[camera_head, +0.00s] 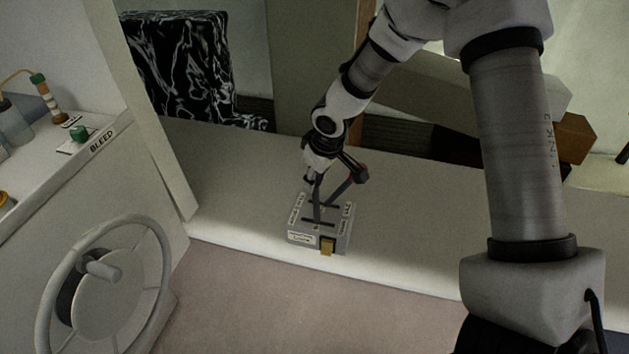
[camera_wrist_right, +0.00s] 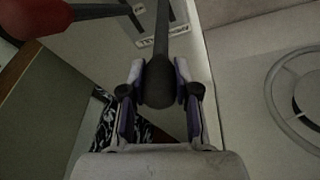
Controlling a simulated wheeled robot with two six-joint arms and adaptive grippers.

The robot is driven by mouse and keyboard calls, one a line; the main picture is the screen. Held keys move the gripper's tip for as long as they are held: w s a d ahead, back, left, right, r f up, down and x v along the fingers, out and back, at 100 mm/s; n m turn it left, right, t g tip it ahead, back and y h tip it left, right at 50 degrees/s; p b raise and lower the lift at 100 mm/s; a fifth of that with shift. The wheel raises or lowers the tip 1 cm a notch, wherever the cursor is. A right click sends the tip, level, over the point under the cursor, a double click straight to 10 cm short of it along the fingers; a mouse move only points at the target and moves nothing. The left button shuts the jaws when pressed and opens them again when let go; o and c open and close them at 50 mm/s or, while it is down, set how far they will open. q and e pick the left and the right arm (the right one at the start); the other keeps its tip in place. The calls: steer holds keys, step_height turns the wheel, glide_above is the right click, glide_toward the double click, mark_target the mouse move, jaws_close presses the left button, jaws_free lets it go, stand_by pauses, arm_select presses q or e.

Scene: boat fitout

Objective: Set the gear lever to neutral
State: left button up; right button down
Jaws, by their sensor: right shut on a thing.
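The gear control box (camera_head: 343,241) is a small grey unit with labelled slots and stands on the pale bench top. Two levers rise from it. One lever, with a black knob (camera_wrist_right: 158,82), stands near upright at the left in the head view. The other lever leans right and ends in a red knob (camera_head: 360,174), which also shows in the wrist view (camera_wrist_right: 32,16). My right gripper (camera_head: 312,175) is shut on the black knob, with a finger at each side in the wrist view (camera_wrist_right: 159,92). The slot labels are too small to read. My left gripper is out of view.
A yellow tab (camera_head: 328,246) sits on the box's front. A handwheel (camera_head: 103,290) and a panel marked BLEED (camera_head: 102,140) stand at the left. A black marbled seat (camera_head: 190,70) is behind the bench. The bench (camera_head: 420,215) is clear right of the box.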

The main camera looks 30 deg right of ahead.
steer(key=shift+s+d+f, duration=0.1)
steer(key=shift+s+d, duration=0.25)
steer(key=shift+s, duration=0.05)
steer(key=c, duration=1.2)
jaws_free()
steer(key=o, duration=0.4)
steer(key=shift+c, duration=0.2)
steer(key=shift+d+f, duration=0.1)
steer(key=v, duration=1.2)
